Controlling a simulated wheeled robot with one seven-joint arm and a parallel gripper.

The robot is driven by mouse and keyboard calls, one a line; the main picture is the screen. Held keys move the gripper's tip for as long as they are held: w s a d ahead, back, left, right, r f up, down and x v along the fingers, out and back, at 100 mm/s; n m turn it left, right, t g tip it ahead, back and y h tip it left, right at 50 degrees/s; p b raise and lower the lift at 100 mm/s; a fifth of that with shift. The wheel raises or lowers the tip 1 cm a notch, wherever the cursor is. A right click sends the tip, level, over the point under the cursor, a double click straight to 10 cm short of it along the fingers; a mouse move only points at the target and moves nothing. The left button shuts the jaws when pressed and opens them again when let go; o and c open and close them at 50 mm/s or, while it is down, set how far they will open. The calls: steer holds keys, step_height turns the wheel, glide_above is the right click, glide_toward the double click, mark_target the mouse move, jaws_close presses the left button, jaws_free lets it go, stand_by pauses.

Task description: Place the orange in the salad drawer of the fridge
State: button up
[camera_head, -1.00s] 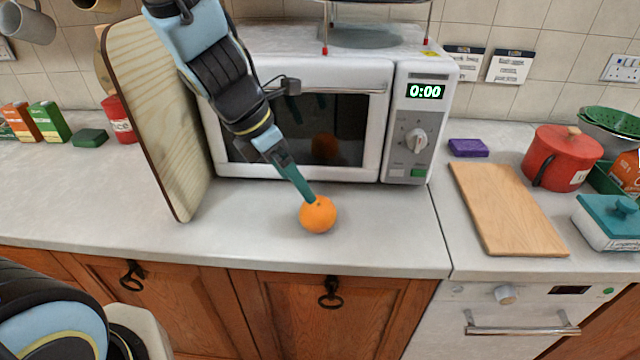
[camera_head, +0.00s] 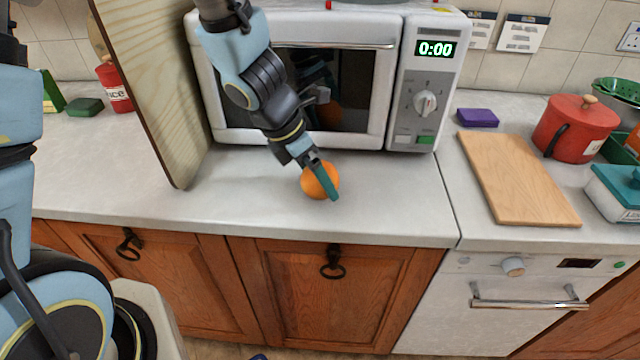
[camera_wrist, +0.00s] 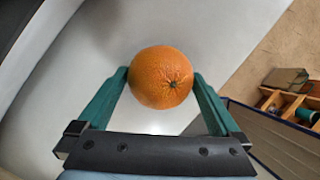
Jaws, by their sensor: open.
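The orange (camera_head: 313,181) rests on the white countertop in front of the microwave. My gripper (camera_head: 331,190) reaches down to it, with one teal finger in front of the fruit in the head view. In the wrist view the orange (camera_wrist: 161,77) sits between the tips of the two open teal fingers (camera_wrist: 162,85), one on each side. The fingertips are very close to its sides; I cannot tell whether they touch. The fridge and its salad drawer are not visible.
The white microwave (camera_head: 411,110) stands behind the orange. A wooden board (camera_head: 150,100) leans at its left. A chopping board (camera_head: 515,180), a purple block (camera_head: 477,117) and a red pot (camera_head: 575,130) are at right. The counter front (camera_head: 250,215) is clear.

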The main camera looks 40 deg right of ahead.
steer(key=shift+c, duration=0.2)
steer(key=c, duration=1.4)
steer(key=shift+o, duration=0.2)
step_height(320, 180, up, 10)
steer(key=p, duration=0.5)
steer(key=shift+p, duration=0.35)
